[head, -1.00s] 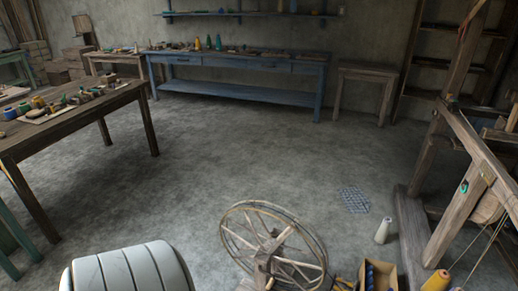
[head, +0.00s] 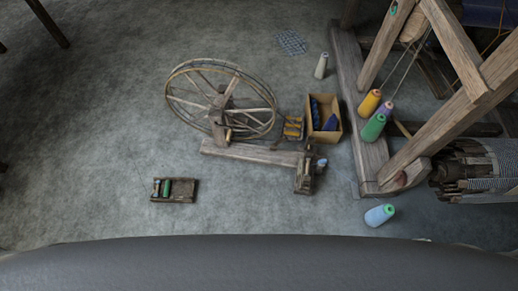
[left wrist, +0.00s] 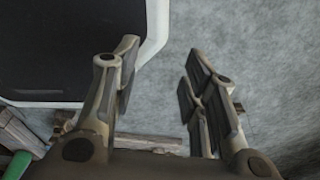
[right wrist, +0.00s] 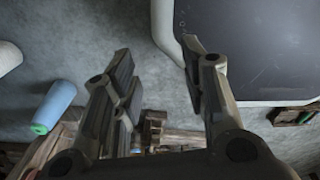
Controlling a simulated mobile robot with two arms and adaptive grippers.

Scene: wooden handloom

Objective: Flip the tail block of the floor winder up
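The floor winder stands on the floor in the head view, with a large spoked wheel (head: 221,101) and a wooden base beam (head: 253,153). At the beam's right end is a small wooden end block (head: 306,174) with a pale bluish piece on it; its exact position is too small to tell. My left gripper (left wrist: 160,75) is open and empty over the floor. My right gripper (right wrist: 158,75) is open and empty; wooden parts, perhaps the winder's end, show below it in the right wrist view. Neither gripper shows in the head view.
A cardboard box (head: 324,118) stands behind the beam's right end. Cones of thread (head: 373,127) stand by the wooden loom frame (head: 372,159) at right. A small tray (head: 174,190) with spools lies front left.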

